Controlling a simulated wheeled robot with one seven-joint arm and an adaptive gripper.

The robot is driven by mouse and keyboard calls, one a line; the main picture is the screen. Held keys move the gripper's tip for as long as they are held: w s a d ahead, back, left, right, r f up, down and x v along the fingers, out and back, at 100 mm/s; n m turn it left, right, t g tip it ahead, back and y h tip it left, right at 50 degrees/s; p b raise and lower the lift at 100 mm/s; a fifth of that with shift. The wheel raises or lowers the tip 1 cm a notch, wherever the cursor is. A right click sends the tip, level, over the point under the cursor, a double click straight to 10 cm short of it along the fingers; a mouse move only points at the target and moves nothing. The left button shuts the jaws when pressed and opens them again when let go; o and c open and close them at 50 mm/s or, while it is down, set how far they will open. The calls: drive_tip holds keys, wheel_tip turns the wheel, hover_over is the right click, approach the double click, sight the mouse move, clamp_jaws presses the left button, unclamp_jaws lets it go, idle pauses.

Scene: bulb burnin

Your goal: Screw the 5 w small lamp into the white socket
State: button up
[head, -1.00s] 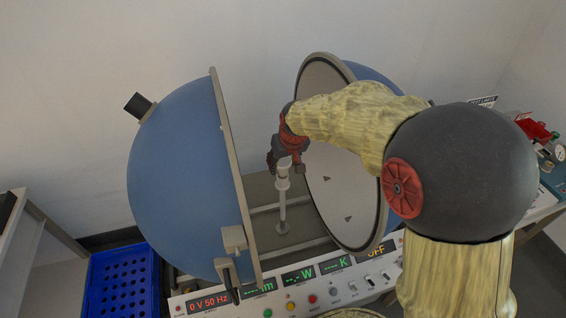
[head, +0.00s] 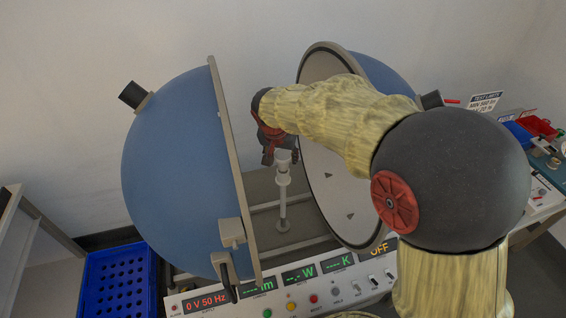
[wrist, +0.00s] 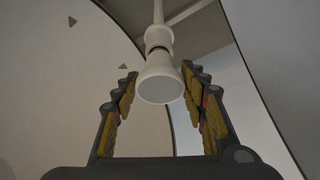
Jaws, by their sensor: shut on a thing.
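The white socket (head: 283,178) stands upright on a slim white post between the two sphere halves. It also shows in the wrist view (wrist: 158,37). The small lamp (wrist: 160,83) is white and flared, with a flat round face toward the wrist camera. It is in line with the socket, and a narrow darker band shows where they meet; how deep it sits I cannot tell. In the head view my gripper (head: 280,157) is over the socket's top and partly hides the lamp.
The blue left half-sphere (head: 175,175) and the open right half (head: 335,190) stand close on either side. The control panel (head: 270,297) runs along the front and reads OFF. A blue crate (head: 118,280) is at lower left; a side bench with red bins (head: 540,127) is at right.

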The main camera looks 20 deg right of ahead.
drive_tip(key=m+g+h+b, duration=0.1)
drive_tip(key=m+b, duration=0.1)
drive_tip(key=m, duration=0.2)
drive_tip(key=shift+w+a+f, duration=0.1)
drive_tip(key=shift+w, duration=0.05)
drive_tip(key=m, duration=0.2)
drive_tip(key=m+g+h, duration=0.1)
drive_tip(key=m, duration=0.1)
drive_tip(key=shift+g, duration=0.3)
drive_tip(key=m+g, duration=0.1)
drive_tip(key=m, duration=0.1)
drive_tip(key=m+p, duration=0.1)
drive_tip(key=m, duration=0.1)
drive_tip(key=shift+w+r+g, duration=0.15)
drive_tip(key=shift+r+g, duration=0.05)
drive_tip(key=shift+g, duration=0.2)
drive_tip(key=m+g+p, duration=0.1)
drive_tip(key=m, duration=0.3)
drive_tip(key=shift+f, duration=0.1)
drive_tip(key=o, duration=1)
